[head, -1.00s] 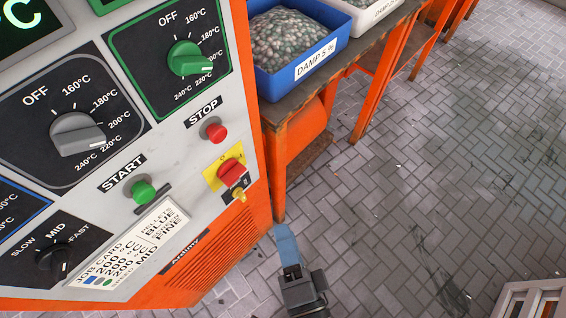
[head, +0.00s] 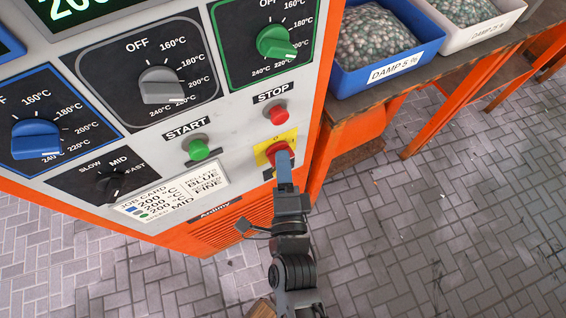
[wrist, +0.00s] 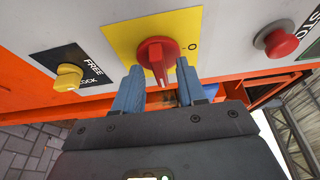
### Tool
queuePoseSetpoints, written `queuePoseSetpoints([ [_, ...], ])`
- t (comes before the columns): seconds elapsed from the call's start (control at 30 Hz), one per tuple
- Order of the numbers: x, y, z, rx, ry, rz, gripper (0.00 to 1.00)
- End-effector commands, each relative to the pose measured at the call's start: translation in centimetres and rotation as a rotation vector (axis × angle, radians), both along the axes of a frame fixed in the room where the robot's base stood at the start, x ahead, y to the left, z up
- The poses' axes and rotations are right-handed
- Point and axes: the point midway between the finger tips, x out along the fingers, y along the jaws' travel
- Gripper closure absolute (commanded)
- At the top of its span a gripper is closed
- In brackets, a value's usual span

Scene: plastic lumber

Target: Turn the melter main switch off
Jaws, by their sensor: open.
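The main switch is a red rotary knob on a yellow plate, low on the orange and grey melter panel. In the head view the knob (head: 275,148) is partly hidden by my blue fingers. In the wrist view the red knob (wrist: 158,52) shows clearly, its grip ridge pointing down the picture toward my gripper and a "0" mark on the plate to its right. My gripper (wrist: 159,80) is open and empty, with its blue fingers apart just below the knob, one to each side. My gripper also shows in the head view (head: 284,160); contact cannot be told.
A red STOP button (wrist: 278,41) is right of the switch in the wrist view, and a yellow knob (wrist: 68,77) labelled FREE is left. A green START button (head: 198,149) and several dials are near. A bench with a blue pellet bin (head: 375,79) stands right.

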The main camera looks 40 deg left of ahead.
Motion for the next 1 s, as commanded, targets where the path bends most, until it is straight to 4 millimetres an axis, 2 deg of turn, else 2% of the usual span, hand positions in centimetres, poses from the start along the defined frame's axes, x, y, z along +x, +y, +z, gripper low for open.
queuePoseSetpoints([
  [0.3,0.11,0.13,-0.06,-0.001,0.001,0.000,0.61],
  [0.7,0.11,0.12,-0.06,-0.001,0.001,0.000,0.99],
  [1.0,0.10,0.11,-0.15,-0.002,-0.002,0.000,1.00],
])
